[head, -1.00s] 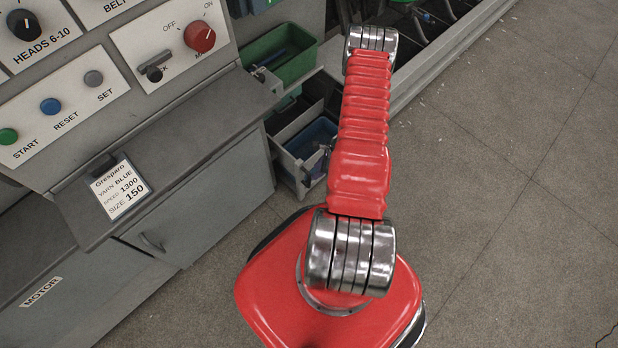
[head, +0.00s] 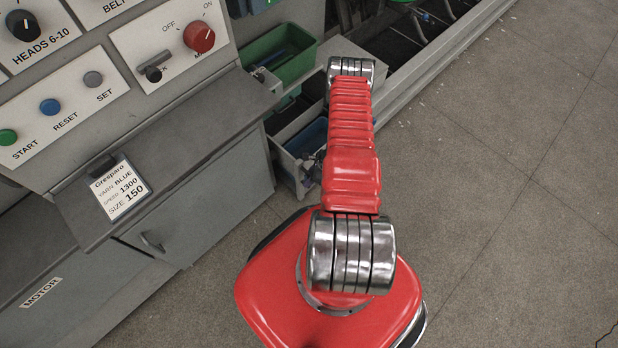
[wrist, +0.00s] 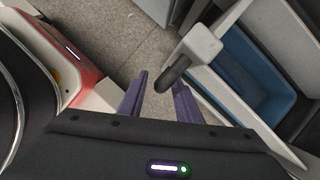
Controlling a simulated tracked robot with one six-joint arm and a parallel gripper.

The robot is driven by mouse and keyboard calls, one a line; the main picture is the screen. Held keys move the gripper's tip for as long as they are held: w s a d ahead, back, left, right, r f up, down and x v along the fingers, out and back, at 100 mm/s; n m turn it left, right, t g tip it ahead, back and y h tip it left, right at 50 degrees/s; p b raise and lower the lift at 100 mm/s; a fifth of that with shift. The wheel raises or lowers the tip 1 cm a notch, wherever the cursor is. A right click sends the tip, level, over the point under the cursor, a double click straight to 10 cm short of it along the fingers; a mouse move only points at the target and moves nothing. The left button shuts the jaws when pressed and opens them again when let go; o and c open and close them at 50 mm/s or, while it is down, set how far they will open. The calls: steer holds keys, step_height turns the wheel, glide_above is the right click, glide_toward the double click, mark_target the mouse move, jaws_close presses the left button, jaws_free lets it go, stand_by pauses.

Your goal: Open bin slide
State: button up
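The bin slide (head: 290,170) is a pale grey tray low beside the cabinet in the head view, holding a blue bin (head: 308,138). In the wrist view the blue bin (wrist: 250,72) fills the right side. A grey bracket (wrist: 202,42) with a dark rounded handle (wrist: 172,76) juts from the slide's side. My gripper (wrist: 160,84) is open, with two purple fingers apart. The dark handle shows near the gap between the fingertips, closer to the right one. I cannot tell whether they touch.
A green bin (head: 282,55) sits above the slide. The grey cabinet (head: 205,195) and control panel (head: 170,40) stand to the left. A long metal rail (head: 430,70) runs off at the back. The floor (head: 500,200) to the right is open.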

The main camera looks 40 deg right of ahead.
jaws_close()
stand_by(0.3)
stand_by(0.4)
